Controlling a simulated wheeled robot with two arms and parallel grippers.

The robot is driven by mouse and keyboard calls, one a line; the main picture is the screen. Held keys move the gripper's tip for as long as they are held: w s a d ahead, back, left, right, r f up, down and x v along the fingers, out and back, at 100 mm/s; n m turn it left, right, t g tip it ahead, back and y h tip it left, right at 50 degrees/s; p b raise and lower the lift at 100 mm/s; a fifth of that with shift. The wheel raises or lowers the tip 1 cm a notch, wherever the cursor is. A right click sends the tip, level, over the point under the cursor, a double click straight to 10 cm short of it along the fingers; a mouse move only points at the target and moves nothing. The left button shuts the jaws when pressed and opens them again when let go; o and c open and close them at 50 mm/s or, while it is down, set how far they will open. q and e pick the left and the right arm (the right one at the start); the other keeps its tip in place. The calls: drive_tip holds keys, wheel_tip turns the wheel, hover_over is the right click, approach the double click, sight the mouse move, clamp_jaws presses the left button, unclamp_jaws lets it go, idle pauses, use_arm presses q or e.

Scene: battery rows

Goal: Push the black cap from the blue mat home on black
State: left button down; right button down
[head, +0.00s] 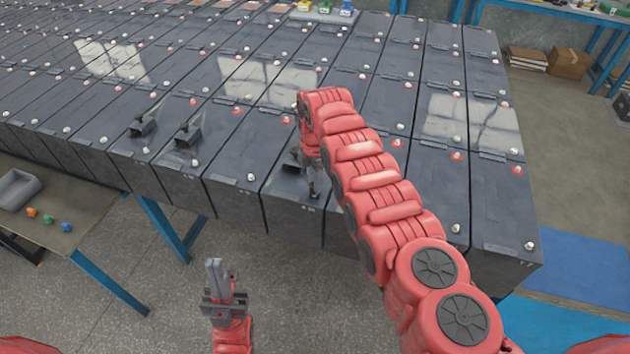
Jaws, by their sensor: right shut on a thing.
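My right gripper (313,190) points down at the near end of a dark battery in the front row, just above or touching its top. It is shut on a small dark thing at its tips, taken as the black cap, which is mostly hidden by the fingers. I cannot tell whether the cap is seated on a terminal. A blue mat (580,262) lies flat at the right, beyond the battery block. My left gripper (215,266) is empty over the floor in front of the rows, its fingers close together.
Dark batteries with white and red terminal spots fill the rows. Black clip-like pieces (143,127) stand on front batteries. Floor in front is clear.

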drive_tip(key=shift+f+b, duration=0.45)
drive_tip(key=shift+f, duration=0.05)
idle(0.8)
drive_tip(key=c, duration=0.6)
unclamp_jaws()
drive_tip(key=shift+o, duration=0.4)
drive_tip(key=o, duration=0.4)
drive_tip(key=shift+o, duration=0.2)
drive_tip(key=shift+r, duration=0.15)
drive_tip(key=shift+r+p, duration=0.95)
drive_tip(key=shift+r, duration=0.3)
drive_tip(key=shift+r+p, duration=0.35)
drive_tip(key=shift+r, duration=1.8)
